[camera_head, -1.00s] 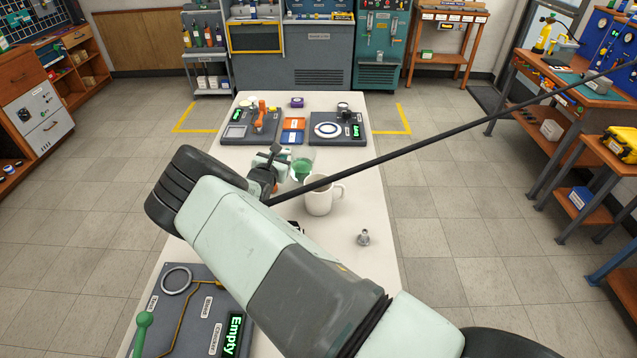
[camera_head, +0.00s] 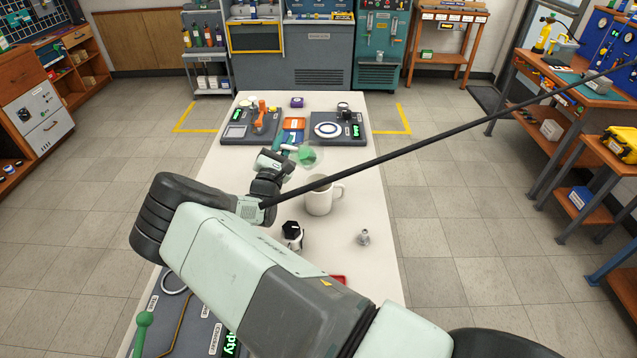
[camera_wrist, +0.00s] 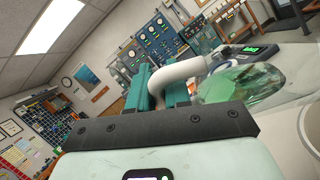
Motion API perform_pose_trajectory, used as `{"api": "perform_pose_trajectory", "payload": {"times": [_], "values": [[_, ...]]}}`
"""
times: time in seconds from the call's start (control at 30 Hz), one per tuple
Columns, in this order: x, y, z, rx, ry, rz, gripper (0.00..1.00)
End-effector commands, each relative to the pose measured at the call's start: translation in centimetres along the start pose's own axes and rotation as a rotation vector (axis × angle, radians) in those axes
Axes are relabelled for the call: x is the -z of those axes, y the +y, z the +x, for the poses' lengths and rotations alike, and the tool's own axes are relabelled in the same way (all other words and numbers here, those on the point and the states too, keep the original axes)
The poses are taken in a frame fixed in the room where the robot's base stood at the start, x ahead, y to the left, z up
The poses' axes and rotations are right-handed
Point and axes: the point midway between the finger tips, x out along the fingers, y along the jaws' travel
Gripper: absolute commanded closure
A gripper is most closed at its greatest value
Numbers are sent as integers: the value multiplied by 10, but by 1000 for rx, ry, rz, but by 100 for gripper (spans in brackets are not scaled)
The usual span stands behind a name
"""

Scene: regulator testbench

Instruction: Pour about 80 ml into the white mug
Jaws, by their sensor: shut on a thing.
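My gripper (camera_wrist: 165,85) is shut on the white handle of a clear jug (camera_wrist: 245,84) holding green liquid. In the head view my gripper (camera_head: 285,155) is just left of the clear jug (camera_head: 308,157), which is raised and tilted. The white mug (camera_head: 318,200) stands upright on the table, nearer the camera than the jug, with its handle to the right. Part of a white rim, probably the mug (camera_wrist: 308,130), shows at the right edge of the wrist view. The inside of the mug and any stream are not clear.
A black-and-silver pot (camera_head: 292,235) and a small metal fitting (camera_head: 363,238) stand on the white table (camera_head: 365,275) near the mug. Two dark panels, left (camera_head: 236,131) and right (camera_head: 338,130), lie at the far end.

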Motion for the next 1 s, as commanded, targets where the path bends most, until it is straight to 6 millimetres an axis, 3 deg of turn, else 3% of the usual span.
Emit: {"api": "perform_pose_trajectory", "payload": {"times": [1.0], "values": [[-7,-2,-4,-52,-139,107,100]]}}
